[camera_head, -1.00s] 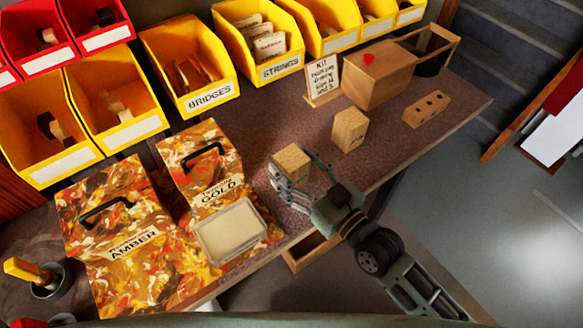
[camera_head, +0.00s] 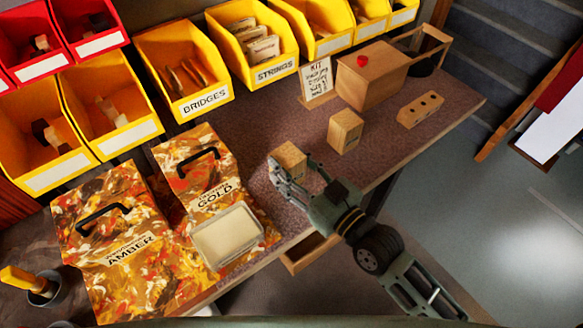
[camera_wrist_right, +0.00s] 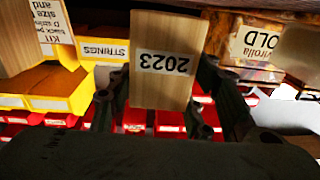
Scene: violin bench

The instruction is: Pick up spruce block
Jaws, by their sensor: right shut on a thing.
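The spruce block looks to be the pale wooden block (camera_head: 291,158) on the bench, beside the gold case. Its face shows 2023, upside down, in the right wrist view (camera_wrist_right: 162,62). My right gripper (camera_head: 297,170) is shut on it, with a finger on each side; the fingers partly hide the block in the head view. I cannot tell whether its base touches the bench. A second wooden block (camera_head: 345,130) stands apart to the right. My left gripper is not in view.
The gold case (camera_head: 205,160) and a pale-topped tray (camera_head: 228,236) stand close on the left. A kit card (camera_head: 316,79), a wooden box with a red knob (camera_head: 372,82) and a drilled block (camera_head: 420,109) stand to the right. Yellow bins (camera_head: 184,72) line the back.

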